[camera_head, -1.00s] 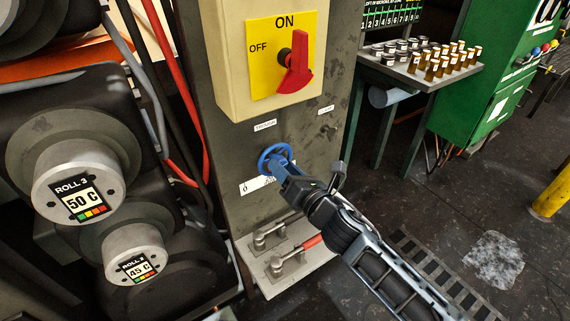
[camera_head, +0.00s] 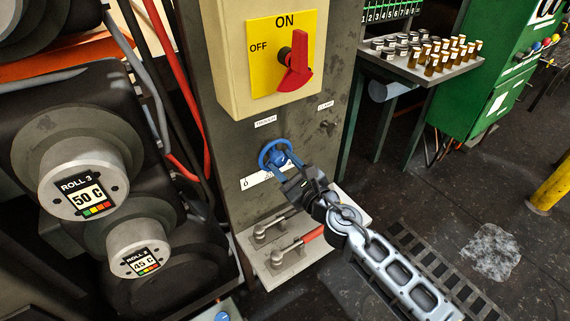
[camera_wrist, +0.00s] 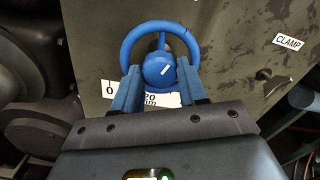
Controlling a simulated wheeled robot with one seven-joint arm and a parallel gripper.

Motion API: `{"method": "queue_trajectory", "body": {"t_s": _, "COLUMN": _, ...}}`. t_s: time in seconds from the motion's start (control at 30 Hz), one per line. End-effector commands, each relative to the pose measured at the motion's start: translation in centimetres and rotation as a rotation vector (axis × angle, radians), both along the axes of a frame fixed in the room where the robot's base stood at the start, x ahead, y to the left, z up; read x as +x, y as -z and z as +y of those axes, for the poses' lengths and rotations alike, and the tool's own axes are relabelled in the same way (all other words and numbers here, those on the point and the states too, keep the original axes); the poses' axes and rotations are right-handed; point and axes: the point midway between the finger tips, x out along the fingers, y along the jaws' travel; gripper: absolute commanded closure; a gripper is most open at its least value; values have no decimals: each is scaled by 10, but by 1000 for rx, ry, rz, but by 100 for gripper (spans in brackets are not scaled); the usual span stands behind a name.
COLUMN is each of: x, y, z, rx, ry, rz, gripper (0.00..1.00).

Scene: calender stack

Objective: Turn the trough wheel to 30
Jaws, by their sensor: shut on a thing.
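The trough wheel (camera_head: 276,155) is a small blue handwheel on the grey panel below the yellow switch plate. In the wrist view the wheel (camera_wrist: 128,42) shows its blue hub with a short white mark that slants up to the right. A white scale plate (camera_wrist: 112,90) lies behind its lower part. A 0 shows at the left and a 20 near the middle; the rest is hidden by the hub and fingers. My gripper (camera_wrist: 158,80) has its two blue fingers either side of the hub's lower part, shut on the wheel.
The red ON/OFF switch (camera_head: 296,60) is above the wheel. A CLAMP label (camera_head: 326,105) and small knob (camera_head: 327,128) are to the right. Rolls (camera_head: 85,185) are at the left, a shelf of small jars (camera_head: 425,60) at the back right.

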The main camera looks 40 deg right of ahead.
Motion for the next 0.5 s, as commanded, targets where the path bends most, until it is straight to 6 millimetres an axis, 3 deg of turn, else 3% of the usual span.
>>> {"method": "queue_trajectory", "body": {"t_s": 0.5, "x": 0, "y": 0, "z": 0, "rx": -482, "ry": 1, "rz": 98, "gripper": 88}}
